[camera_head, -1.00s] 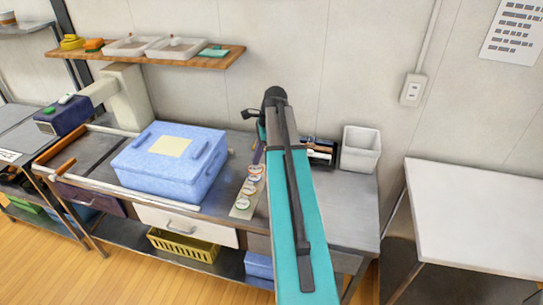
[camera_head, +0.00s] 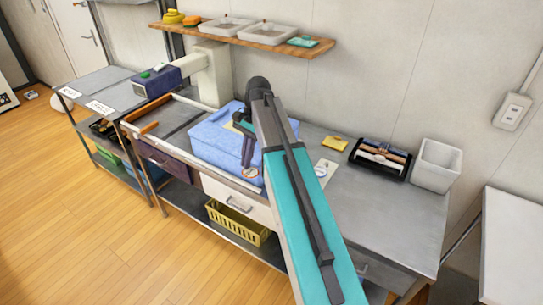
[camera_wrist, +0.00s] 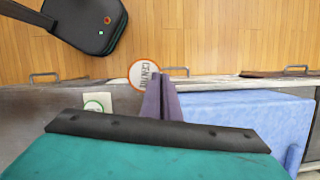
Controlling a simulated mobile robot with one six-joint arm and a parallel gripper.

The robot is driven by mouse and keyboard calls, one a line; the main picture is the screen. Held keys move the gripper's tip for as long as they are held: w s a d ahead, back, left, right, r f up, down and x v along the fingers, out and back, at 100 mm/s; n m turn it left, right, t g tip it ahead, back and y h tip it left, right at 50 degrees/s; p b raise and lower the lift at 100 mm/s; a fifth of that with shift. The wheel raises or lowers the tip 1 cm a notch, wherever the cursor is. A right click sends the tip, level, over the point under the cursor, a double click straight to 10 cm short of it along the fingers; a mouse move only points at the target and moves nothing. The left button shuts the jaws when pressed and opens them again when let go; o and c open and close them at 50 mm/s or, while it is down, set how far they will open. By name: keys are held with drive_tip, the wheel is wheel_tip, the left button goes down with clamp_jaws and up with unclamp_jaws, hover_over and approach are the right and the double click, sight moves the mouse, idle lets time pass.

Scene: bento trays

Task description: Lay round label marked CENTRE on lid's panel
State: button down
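My gripper (camera_head: 247,150) is shut on a round white label with an orange rim (camera_head: 250,172). In the wrist view the label (camera_wrist: 143,76) reads CENTRE, turned sideways, at the tips of the purple fingers (camera_wrist: 158,84). It hangs in the air near the counter's front edge, apart from the lid. The blue box with its lid (camera_head: 210,138) stands on the counter behind the gripper in the head view; it lies at right in the wrist view (camera_wrist: 240,115). The lid's cream panel (camera_head: 232,126) is mostly hidden by my arm.
A pale label strip (camera_head: 326,170) lies on the counter right of the box, partly behind my arm; a green-rimmed label (camera_wrist: 95,105) shows on it. A yellow item (camera_head: 335,144), black tray (camera_head: 380,160) and white bin (camera_head: 436,164) stand further right. A shelf (camera_head: 270,38) runs above.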

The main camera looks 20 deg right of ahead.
drive_tip(key=a+f+n+g+b, duration=0.1)
drive_tip(key=a+f+n+b, duration=0.2)
drive_tip(key=a+f+b, duration=0.4)
drive_tip(key=shift+s+a, duration=0.2)
drive_tip(key=shift+a, duration=0.5)
drive_tip(key=shift+s, duration=0.15)
